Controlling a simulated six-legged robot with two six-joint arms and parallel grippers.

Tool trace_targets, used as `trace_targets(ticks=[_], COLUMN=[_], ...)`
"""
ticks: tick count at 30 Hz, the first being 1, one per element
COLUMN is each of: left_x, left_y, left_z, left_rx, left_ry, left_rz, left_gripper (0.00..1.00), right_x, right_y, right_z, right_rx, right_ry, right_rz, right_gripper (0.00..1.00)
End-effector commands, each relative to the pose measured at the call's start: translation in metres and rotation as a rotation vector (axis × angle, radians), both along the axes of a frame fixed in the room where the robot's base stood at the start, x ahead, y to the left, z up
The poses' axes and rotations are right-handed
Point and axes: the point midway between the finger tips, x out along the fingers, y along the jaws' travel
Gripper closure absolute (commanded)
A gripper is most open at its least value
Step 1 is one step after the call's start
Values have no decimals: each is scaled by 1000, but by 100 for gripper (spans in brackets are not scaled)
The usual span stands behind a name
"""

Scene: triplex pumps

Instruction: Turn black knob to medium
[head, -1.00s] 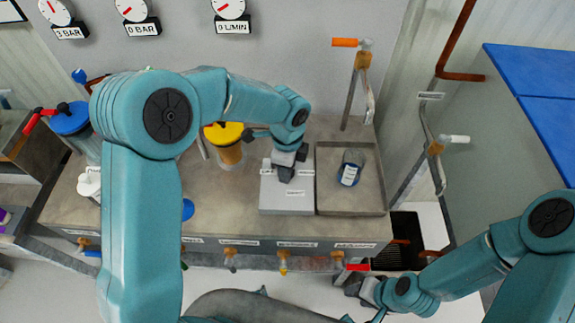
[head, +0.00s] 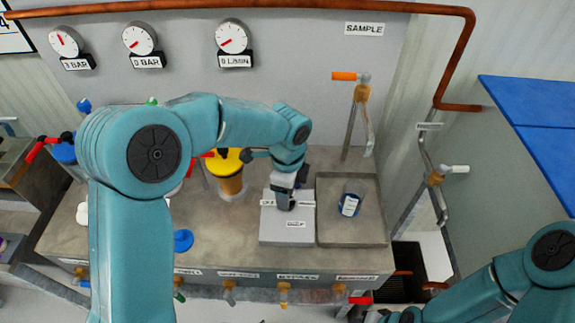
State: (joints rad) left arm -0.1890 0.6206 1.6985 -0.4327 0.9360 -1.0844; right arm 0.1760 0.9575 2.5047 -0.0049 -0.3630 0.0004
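A light grey control box (head: 287,230) with small white labels stands on the bench, left of a shallow tray. My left gripper (head: 286,202) points down at the upper middle of this box, its dark fingers at the box's top face. I cannot pick out the black knob; the gripper covers the spot where it may be. I cannot tell whether the fingers are shut on anything. One label on the box seems to read HALF, but it is very small. My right gripper (head: 368,315) is at the bottom edge, mostly cut off, below the bench front.
A tray (head: 352,240) holds a small blue-labelled beaker (head: 349,205). A yellow-topped cylinder (head: 229,170) stands left of the box. Three dial gauges (head: 233,38) hang on the back wall. Several labelled valves line the bench front. A sample pipe (head: 361,110) rises behind the tray.

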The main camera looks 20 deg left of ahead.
Motion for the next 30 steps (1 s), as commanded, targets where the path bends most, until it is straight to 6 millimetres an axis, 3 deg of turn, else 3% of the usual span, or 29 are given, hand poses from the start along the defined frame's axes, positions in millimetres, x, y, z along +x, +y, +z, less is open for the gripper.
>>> trace_targets(ticks=[3,9,15,20,30], left_x=[1,1,0,0,0], left_y=[0,0,0,0,0], left_z=[35,86,119,128,129], left_rx=[-2,-2,-2,-1,-1], left_ry=[-8,-8,-5,-4,-3], left_rz=[0,0,1,0,0], left_gripper=[34,34,34,34,34], right_x=[0,0,0,0,0], right_y=[0,0,0,0,0], right_z=[0,1,3,3,3], right_rx=[0,0,0,0,0], right_ry=[0,0,0,0,0], right_rz=[0,0,0,0,0], right_gripper=[57,57,57,57,57])
